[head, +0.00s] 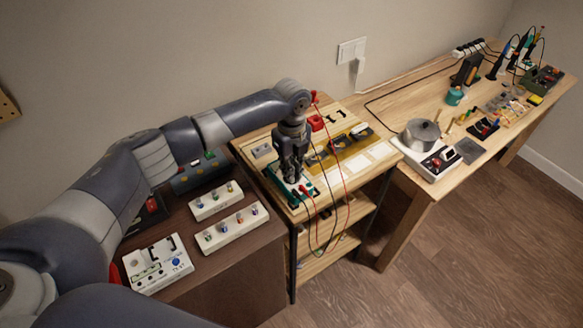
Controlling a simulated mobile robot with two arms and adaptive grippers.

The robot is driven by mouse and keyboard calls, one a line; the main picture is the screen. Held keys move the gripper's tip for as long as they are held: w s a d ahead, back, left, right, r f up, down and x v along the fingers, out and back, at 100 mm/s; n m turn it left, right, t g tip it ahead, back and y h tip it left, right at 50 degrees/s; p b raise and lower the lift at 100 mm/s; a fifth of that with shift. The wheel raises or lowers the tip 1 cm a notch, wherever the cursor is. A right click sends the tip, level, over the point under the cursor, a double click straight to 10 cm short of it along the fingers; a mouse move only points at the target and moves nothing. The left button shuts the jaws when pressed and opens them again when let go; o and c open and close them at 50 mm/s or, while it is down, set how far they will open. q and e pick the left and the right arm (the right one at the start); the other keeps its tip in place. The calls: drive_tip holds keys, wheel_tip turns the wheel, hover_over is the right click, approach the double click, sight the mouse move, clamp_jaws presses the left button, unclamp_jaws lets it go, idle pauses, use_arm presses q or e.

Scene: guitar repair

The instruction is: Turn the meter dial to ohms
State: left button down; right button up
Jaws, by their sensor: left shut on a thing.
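The meter (309,186) is a small green-edged device with a pale face, near the front edge of the wooden cabinet top. Red and black leads run from beside it and hang over the cabinet's front. My left gripper (292,178) points straight down over the meter, its fingers at the meter's face. It is shut on what appears to be the meter dial, which the fingers hide. The dial's setting cannot be read. My right gripper is not in view.
A dark brown cabinet at left holds white boxes with knobs (231,230) and a white panel (158,265). The wooden cabinet top also carries a red item (317,122). A long workbench at right holds a metal pot (420,133) and tools. Leads hang loose around the meter.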

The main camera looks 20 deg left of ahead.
use_arm(q)
drive_tip(key=n+p, duration=0.3)
drive_tip(key=n, duration=0.1)
drive_tip(key=shift+r+p, duration=0.2)
drive_tip(key=shift+p, duration=0.15)
drive_tip(key=shift+f+n+p, duration=0.1)
drive_tip(key=shift+n+p, duration=0.8)
drive_tip(key=shift+n, duration=0.4)
drive_tip(key=c, duration=1.7)
unclamp_jaws()
wheel_tip(320, 180, up, 12)
